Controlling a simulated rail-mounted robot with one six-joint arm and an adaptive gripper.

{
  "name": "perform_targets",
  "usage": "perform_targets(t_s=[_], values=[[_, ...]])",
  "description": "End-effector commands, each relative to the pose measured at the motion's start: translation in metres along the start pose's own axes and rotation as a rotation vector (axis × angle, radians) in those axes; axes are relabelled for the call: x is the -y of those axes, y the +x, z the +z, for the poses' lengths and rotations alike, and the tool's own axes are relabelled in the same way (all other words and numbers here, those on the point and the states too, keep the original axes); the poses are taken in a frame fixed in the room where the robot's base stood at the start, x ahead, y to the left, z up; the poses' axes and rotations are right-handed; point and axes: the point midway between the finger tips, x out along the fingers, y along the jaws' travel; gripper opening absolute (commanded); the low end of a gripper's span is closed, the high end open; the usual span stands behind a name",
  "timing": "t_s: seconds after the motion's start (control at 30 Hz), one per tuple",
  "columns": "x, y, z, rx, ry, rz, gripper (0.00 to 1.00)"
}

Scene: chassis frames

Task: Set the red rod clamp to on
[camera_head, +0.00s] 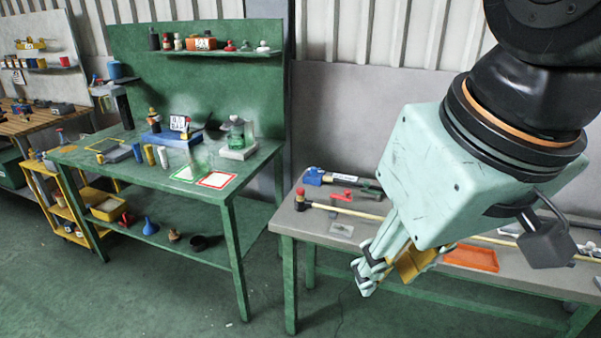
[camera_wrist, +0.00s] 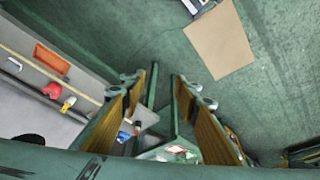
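A small red part (camera_head: 343,195), which looks like the red rod clamp, lies near the back left of the grey table (camera_head: 288,222). A blue clamp-like tool (camera_head: 315,176) lies just behind it. The red part's handle position is too small to tell. My gripper (camera_head: 366,274) hangs in front of the table, apart from the red part and lower right of it in the picture. In the wrist view its two fingers (camera_wrist: 165,95) stand apart with nothing between them. I cannot make out the red rod clamp for sure in the wrist view.
A long-handled hammer (camera_head: 340,209) lies along the grey table, in front of the red part. An orange tray (camera_head: 470,257) sits on the right side; it also shows in the wrist view (camera_wrist: 52,60).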

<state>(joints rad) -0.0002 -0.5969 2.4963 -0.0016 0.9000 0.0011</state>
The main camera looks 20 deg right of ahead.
Motion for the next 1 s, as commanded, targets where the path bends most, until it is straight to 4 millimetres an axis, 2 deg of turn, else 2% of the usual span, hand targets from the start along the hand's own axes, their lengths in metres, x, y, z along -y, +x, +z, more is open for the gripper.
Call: perform_targets(t_s=[0.17,0.37,0.67,1.0], values=[[-0.001,-0.003,-0.012,0.006,0.006,0.002,0.29],[-0.004,-0.008,-0.040,0.020,0.019,0.005,0.29],[-0.013,-0.013,-0.098,0.045,0.048,0.012,0.29],[-0.025,-0.010,-0.163,0.076,0.080,0.020,0.29]])
